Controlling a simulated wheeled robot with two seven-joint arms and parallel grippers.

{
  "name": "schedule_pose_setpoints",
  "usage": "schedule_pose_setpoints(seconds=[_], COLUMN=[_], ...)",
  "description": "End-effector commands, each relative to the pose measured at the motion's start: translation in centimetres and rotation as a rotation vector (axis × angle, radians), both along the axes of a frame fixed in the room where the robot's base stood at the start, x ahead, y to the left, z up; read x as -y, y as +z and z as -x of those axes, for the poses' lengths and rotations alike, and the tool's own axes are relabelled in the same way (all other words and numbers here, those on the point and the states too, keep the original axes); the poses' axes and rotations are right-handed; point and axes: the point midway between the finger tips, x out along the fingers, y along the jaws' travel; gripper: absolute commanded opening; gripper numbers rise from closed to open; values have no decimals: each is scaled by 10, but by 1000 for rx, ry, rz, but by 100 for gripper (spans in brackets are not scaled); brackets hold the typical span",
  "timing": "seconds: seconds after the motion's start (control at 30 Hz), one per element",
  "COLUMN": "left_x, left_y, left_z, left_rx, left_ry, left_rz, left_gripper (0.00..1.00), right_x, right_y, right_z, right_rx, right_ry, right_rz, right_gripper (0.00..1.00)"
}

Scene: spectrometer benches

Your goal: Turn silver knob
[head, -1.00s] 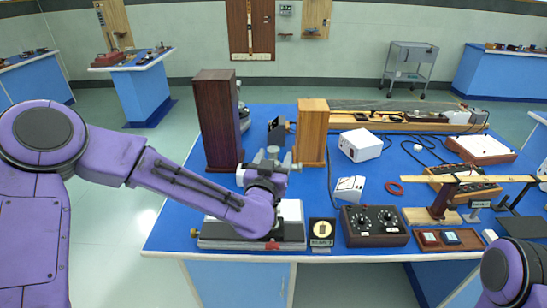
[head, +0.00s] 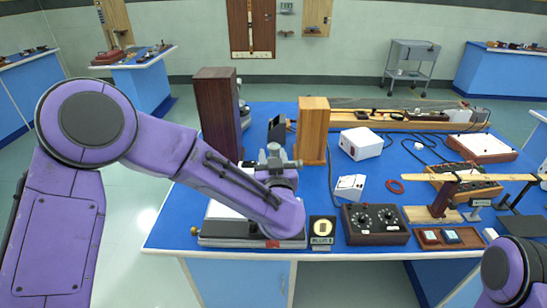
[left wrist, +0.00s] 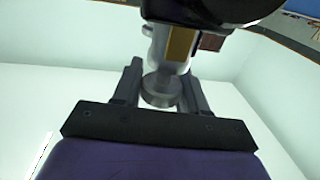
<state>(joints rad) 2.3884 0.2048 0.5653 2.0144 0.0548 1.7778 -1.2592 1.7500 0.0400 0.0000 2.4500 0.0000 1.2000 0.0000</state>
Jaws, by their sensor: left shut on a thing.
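In the left wrist view a short round silver knob (left wrist: 161,90) sits at the end of a silver tube with a gold-coloured patch. My left gripper (left wrist: 160,98) has one finger on each side of the knob and is shut on it. In the head view my left arm reaches over the front of the blue bench to a grey and silver instrument (head: 273,156). My wrist hides the knob and most of the fingers there. Only a purple part of my right arm shows at the lower right; its gripper is out of view.
A small dark display card (head: 322,229) with a yellow shape stands right of my wrist. Beside it is a dark box with two dials (head: 375,223). A dark wooden block (head: 217,108) and a lighter one (head: 313,131) stand behind. A white box (head: 360,143) is farther right.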

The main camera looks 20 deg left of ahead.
Motion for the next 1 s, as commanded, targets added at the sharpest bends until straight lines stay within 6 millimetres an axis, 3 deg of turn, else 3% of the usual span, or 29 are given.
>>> schedule_pose_setpoints(seconds=[0.5,1.0], left_x=[-3,-6], left_y=[1,0], left_z=[3,4], left_rx=[1,-1], left_ry=[380,493], left_rz=[0,1], left_gripper=[12,12], right_x=[0,0], right_y=[10,12], right_z=[0,0], right_rx=[0,0], right_ry=[0,0], right_rz=[0,0], right_gripper=[43,43])
